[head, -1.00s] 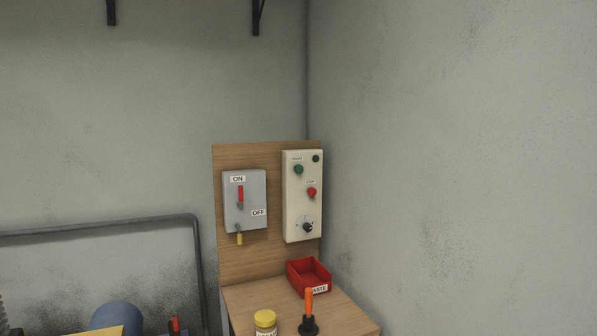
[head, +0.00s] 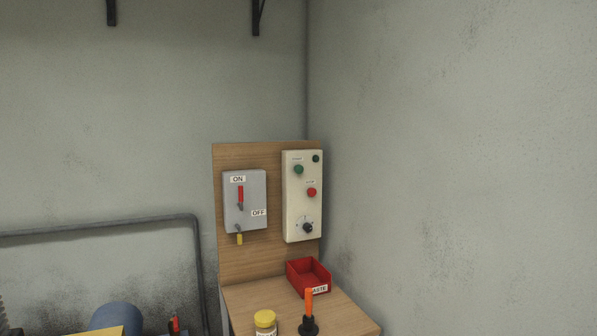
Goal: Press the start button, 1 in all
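The green start button (head: 298,169) sits near the top of a pale control panel (head: 291,210) on an upright wooden board. A small label, too blurred to read surely, is above it. A red button (head: 311,192) sits lower on the same panel, with a black rotary knob (head: 307,228) below it. A small dark green round part (head: 316,159) is at the panel's top right. Neither of my grippers is in view.
A grey switch box (head: 256,187) with a red lever hangs left of the panel. On the wooden bench (head: 350,314) below stand a red bin (head: 321,273), a yellow-lidded jar (head: 265,318) and an orange-handled tool (head: 309,302). A grey pipe (head: 110,226) runs along the left wall.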

